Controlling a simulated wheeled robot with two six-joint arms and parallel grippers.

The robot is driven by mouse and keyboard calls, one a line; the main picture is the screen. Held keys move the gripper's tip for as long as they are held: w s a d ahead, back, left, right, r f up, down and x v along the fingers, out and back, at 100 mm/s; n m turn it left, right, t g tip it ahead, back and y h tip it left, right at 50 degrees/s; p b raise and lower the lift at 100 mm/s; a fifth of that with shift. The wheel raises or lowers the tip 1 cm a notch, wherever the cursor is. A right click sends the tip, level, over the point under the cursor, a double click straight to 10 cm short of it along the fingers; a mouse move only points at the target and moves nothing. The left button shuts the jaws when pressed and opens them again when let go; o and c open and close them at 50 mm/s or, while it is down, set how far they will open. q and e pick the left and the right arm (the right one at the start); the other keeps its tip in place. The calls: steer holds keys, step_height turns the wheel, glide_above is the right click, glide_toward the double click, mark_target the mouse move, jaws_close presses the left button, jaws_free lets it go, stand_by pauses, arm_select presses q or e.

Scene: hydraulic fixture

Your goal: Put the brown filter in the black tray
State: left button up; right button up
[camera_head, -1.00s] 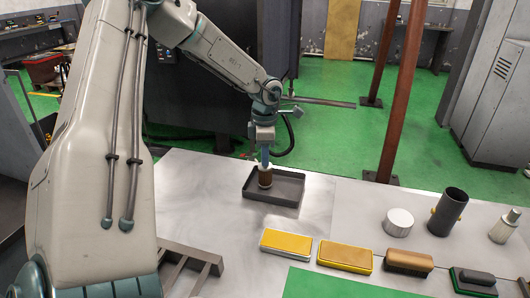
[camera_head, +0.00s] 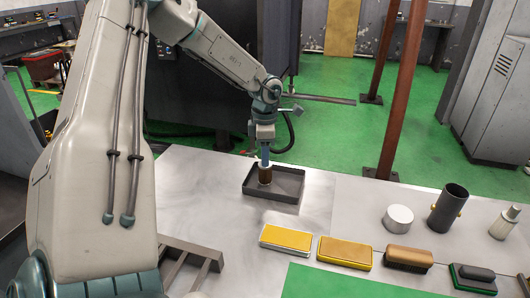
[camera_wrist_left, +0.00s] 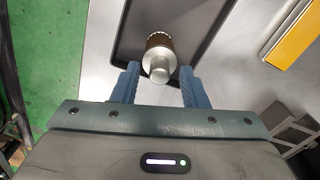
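The brown filter (camera_head: 265,176), a cylinder with a pale metal end, stands upright in the black tray (camera_head: 287,196), near its left back part. In the left wrist view the filter (camera_wrist_left: 160,58) shows its metal end towards me, with the tray (camera_wrist_left: 205,60) around it. My left gripper (camera_head: 265,157) is above the filter, pointing down. In the left wrist view its blue fingers (camera_wrist_left: 160,76) are spread on either side of the metal end, with gaps to it. My right gripper is not in view.
A row of parts lies on the table to the right: yellow-topped blocks (camera_head: 286,239), brushes (camera_head: 408,258), a white cylinder (camera_head: 398,218), a dark tube (camera_head: 447,210) and a silver fitting (camera_head: 504,223). A dark metal frame (camera_head: 192,262) is at the front left. Table around the tray is clear.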

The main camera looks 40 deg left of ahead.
arm_select(q)
steer(key=shift+r, duration=0.15)
step_height(320, 180, up, 12)
steer(key=b, duration=0.1)
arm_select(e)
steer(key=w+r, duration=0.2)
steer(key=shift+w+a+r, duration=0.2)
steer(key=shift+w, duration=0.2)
